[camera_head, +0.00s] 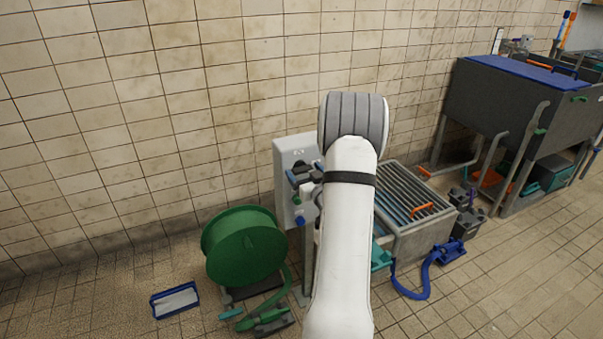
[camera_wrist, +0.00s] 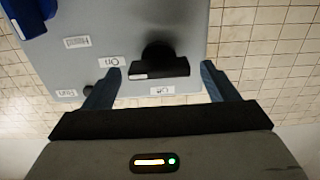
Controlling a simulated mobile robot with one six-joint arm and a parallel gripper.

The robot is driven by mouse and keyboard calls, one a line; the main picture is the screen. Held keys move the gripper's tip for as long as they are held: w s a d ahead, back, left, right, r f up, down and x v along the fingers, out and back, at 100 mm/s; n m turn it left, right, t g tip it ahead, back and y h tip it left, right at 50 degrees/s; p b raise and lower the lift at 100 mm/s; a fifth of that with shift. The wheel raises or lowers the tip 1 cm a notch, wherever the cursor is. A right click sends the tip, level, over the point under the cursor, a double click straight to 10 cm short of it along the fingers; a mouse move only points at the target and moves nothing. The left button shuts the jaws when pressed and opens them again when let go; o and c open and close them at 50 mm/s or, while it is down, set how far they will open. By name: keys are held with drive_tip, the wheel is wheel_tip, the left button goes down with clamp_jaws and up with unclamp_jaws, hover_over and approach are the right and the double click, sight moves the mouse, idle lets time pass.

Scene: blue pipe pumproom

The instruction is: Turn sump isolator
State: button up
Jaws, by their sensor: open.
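The sump isolator appears to be the black rotary handle (camera_wrist: 150,67) on a grey control panel (camera_wrist: 95,20). Its bar lies roughly level in the wrist view, with a small white mark at its left end. "On" and "Off" labels appear upside down beside it. My gripper (camera_wrist: 161,72) is open, with one finger to each side of the handle. Gaps show between fingers and handle; I cannot tell how far the tips are from the panel. In the head view my gripper (camera_head: 304,178) is at the panel (camera_head: 282,162), and my arm partly covers it.
A green hose reel (camera_head: 240,245) stands left of the panel. A grated tank (camera_head: 430,232) stands to its right. A blue tray (camera_head: 174,300) lies on the floor.

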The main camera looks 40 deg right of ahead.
drive_tip(key=shift+w, duration=0.4)
drive_tip(key=shift+c, duration=0.4)
